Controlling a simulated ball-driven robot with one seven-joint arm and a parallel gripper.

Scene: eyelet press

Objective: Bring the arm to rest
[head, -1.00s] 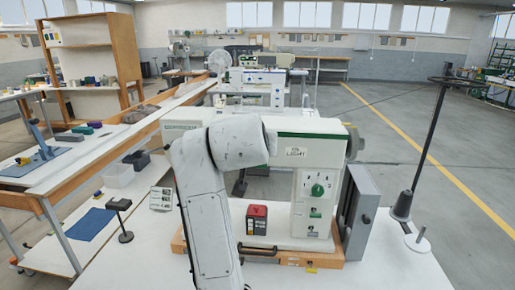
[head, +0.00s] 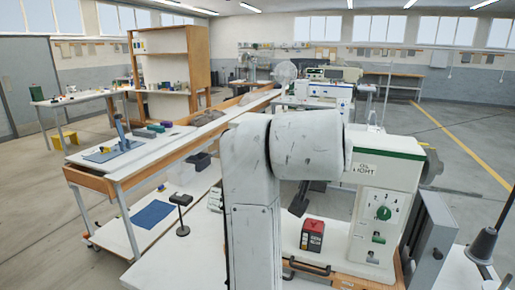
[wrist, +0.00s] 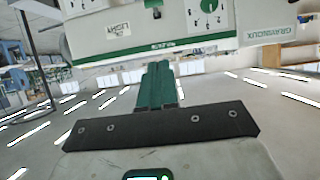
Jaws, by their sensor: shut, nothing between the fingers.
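My gripper (wrist: 158,66) shows in the wrist view as two green fingers closed together on a dark bolted bar. It is shut and empty. I cannot tell the exact gap.
A red and black box (head: 312,236) stands at the machine's foot. A grey panel (head: 427,240) is at its right. A long wooden-edged table (head: 120,176) runs behind. Open floor lies at left.

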